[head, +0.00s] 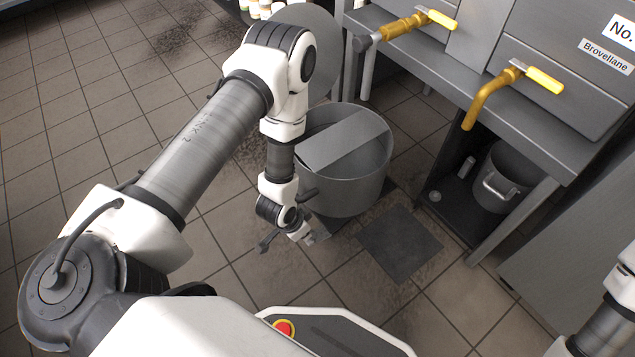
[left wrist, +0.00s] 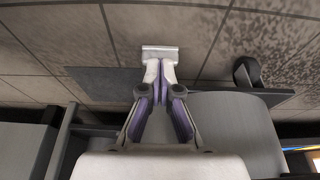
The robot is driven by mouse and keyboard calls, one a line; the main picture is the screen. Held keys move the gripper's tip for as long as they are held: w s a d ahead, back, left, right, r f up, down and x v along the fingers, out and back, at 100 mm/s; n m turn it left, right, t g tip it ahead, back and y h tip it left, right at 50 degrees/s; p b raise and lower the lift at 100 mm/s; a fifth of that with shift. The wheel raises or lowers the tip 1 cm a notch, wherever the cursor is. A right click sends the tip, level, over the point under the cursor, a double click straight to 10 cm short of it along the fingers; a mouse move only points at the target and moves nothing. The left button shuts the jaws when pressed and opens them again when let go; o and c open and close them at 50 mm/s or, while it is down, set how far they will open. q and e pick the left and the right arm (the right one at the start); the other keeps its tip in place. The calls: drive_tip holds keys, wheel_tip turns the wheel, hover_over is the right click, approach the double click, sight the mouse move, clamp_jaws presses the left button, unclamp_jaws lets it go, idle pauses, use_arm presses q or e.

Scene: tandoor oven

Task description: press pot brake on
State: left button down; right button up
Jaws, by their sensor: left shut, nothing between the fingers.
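The pedal looks like the pot's brake. A dark caster (left wrist: 248,72) and the grey pot side (left wrist: 235,125) show to its right. My right gripper is out of view.
A steel counter with yellow-handled taps (head: 540,80) stands at the right, with a smaller pot (head: 497,185) underneath. The tiled floor at the left is clear.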

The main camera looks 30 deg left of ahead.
use_arm(q)
drive_tip(key=shift+f, duration=0.1)
idle(0.5)
drive_tip(key=shift+f+b, duration=0.65)
drive_tip(key=shift+f, duration=0.35)
wheel_tip(320, 180, up, 5)
drive_tip(key=p, duration=0.5)
drive_tip(key=shift+r, duration=0.2)
drive_tip(key=shift+f, duration=0.1)
